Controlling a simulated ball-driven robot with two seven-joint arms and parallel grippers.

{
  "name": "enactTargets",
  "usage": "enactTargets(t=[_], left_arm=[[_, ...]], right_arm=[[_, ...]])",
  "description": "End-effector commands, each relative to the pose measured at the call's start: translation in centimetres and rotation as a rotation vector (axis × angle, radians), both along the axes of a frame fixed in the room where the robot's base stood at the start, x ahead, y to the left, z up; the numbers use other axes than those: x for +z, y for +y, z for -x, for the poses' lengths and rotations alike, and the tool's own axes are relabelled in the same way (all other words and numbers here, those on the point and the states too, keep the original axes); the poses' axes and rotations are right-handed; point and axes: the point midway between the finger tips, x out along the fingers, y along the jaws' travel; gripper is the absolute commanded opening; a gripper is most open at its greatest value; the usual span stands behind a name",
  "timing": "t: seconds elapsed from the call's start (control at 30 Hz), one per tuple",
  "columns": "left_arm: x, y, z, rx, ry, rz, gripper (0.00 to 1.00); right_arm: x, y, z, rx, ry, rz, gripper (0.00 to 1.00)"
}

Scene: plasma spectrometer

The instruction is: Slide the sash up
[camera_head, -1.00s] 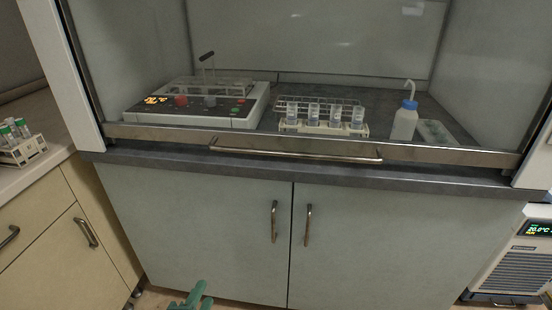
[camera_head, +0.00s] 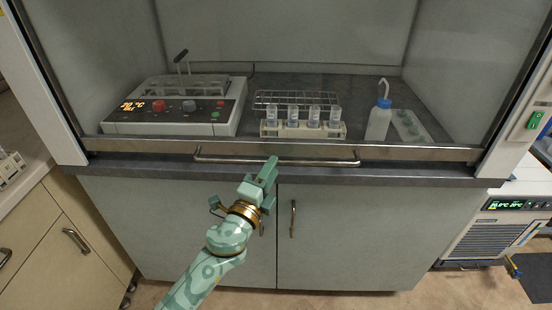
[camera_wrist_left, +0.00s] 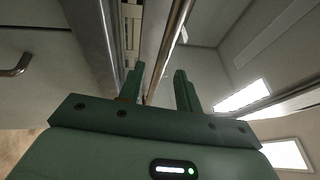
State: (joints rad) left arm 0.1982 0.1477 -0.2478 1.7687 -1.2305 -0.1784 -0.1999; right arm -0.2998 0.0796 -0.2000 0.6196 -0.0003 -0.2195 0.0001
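The sash is a clear pane with a metal bottom rail (camera_head: 420,153), low across the front of the fume hood, close to the grey sill. Its horizontal bar handle (camera_head: 225,159) runs along the front of the rail. My left gripper (camera_head: 268,175) is at the handle's middle, in front of it. In the left wrist view, its two green fingers (camera_wrist_left: 158,88) are apart, and the handle bar (camera_wrist_left: 172,45) shows in the gap between them. I cannot tell whether they touch the bar. My right gripper is not in view.
Behind the sash stand a heating unit (camera_head: 215,124), a tube rack (camera_head: 300,131) and a wash bottle (camera_head: 379,122). Cabinet doors (camera_head: 350,230) are below the sill. Drawers (camera_head: 50,235) stand left, and a chiller (camera_head: 485,238) stands right on the floor.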

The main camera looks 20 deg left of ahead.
Motion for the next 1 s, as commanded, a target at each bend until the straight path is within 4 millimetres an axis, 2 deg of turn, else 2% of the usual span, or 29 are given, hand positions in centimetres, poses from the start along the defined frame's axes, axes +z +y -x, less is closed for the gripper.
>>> enactTargets(t=[0.1, 0.2, 0.57, 0.7, 0.87, 1.0], left_arm=[[0.3, -0.2, -2.0, 0.001, 0.000, -0.001, 0.34], [0.5, -0.4, -3.0, 0.001, 0.001, 0.000, 0.34], [0.6, -0.4, -3.5, 0.001, 0.001, 0.001, 0.34], [0.6, -0.4, -3.5, 0.001, 0.001, 0.001, 0.00], [0.6, -0.4, -3.5, 0.001, 0.002, 0.001, 0.00], [1.4, -0.4, -3.8, 0.001, 0.000, 0.001, 0.00]], right_arm=[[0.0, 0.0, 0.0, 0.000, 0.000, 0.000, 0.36], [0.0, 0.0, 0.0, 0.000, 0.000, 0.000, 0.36], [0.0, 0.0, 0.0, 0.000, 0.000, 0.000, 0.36], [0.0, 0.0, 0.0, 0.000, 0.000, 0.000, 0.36], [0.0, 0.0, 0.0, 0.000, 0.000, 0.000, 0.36], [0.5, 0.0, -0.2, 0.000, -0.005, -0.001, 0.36]])
